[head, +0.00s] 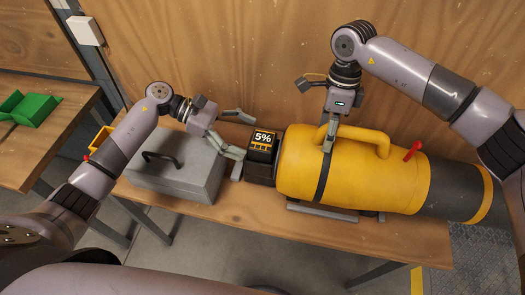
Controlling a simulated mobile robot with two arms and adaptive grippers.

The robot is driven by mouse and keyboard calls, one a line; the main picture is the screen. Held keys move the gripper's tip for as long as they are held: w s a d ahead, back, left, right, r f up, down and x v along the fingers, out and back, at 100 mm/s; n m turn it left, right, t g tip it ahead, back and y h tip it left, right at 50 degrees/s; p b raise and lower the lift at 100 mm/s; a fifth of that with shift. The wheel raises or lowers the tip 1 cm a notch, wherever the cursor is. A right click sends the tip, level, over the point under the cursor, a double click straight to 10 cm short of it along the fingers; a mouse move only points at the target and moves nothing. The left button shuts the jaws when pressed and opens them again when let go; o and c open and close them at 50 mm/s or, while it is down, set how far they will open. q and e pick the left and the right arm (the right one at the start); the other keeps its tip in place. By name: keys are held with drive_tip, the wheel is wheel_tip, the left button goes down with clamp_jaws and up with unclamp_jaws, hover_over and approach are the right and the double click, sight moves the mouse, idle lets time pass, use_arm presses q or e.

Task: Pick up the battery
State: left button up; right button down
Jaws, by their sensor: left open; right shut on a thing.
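The battery (263,148) is a dark block with a lit "5%" display. It sits at the left end of the yellow spray foam machine (300,170), against it. My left gripper (237,134) is open just left of the battery, its fingers spread and pointing toward it, with nothing between them. My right gripper (329,136) is above the machine, shut on the left end of its yellow handle (371,134). The exact contact is partly hidden by the fingers.
A grey box (180,183) with a black handle stands on the wooden table (225,216), left of the battery. A red lever (413,151) sticks up from the machine. A wooden wall is close behind. A green tray (28,108) lies on another table at left.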

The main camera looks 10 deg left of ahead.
sight(261, 141)
use_arm(q)
drive_tip(key=x, duration=0.5)
drive_tip(key=shift+w+d+r, duration=0.1)
drive_tip(key=shift+w+d, duration=0.1)
drive_tip(key=shift+w, duration=0.05)
clamp_jaws()
idle(0.9)
